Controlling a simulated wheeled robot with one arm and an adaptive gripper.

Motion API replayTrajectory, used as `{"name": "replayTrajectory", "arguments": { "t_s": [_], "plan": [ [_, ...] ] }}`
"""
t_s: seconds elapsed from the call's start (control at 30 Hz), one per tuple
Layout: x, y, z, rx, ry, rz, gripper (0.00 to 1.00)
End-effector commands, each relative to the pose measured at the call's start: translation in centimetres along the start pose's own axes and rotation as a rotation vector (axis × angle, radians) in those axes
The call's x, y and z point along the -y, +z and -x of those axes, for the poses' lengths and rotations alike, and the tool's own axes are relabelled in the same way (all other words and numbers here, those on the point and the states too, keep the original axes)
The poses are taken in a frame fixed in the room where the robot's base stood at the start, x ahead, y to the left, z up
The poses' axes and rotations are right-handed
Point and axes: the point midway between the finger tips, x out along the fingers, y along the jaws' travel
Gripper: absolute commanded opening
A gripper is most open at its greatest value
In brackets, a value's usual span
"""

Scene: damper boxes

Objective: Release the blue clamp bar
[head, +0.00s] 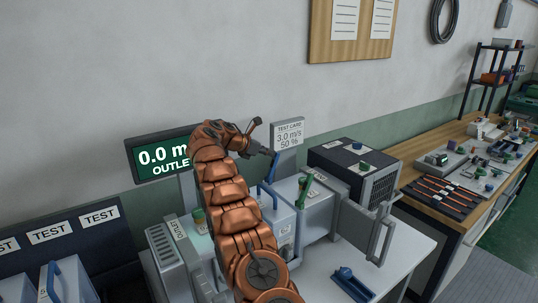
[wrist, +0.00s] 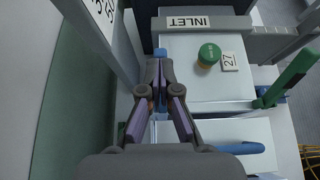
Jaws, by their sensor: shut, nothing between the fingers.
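In the head view a blue bar (head: 272,168) stands up, slightly tilted, from the top of the pale box assembly, right beside the tip of my gripper (head: 268,152). In the wrist view my gripper (wrist: 160,75) has its fingertips together, with nothing held between them. A small blue part (wrist: 160,53) shows just past the fingertips. Another blue bar end (wrist: 240,148) shows at lower right, partly hidden by the gripper body. I cannot tell which of these belongs to the bar in the head view, or whether the fingertips touch it.
A green knob (wrist: 208,55) sits on the INLET box. A display (head: 162,157) reads 0.0. A loose blue piece (head: 350,283) lies on the white table.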

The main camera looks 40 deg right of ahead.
Motion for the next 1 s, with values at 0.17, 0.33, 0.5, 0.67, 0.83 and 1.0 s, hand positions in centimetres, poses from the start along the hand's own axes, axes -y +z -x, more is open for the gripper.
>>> {"name": "replayTrajectory", "arguments": {
  "t_s": [0.17,0.33,0.5,0.67,0.83,1.0],
  "plan": [
    [-0.01,0.31,-0.7,0.0,0.0,-0.001,0.0],
    [-0.04,0.43,-0.95,0.0,0.001,0.0,0.0],
    [-0.04,0.46,-1.01,0.0,0.001,0.0,0.0],
    [-0.03,0.46,-1.03,0.0,0.001,0.0,0.0],
    [-0.02,0.46,-1.01,0.0,0.0,0.0,0.0],
    [-0.04,0.49,-0.33,0.0,0.001,0.0,0.0]
  ]
}}
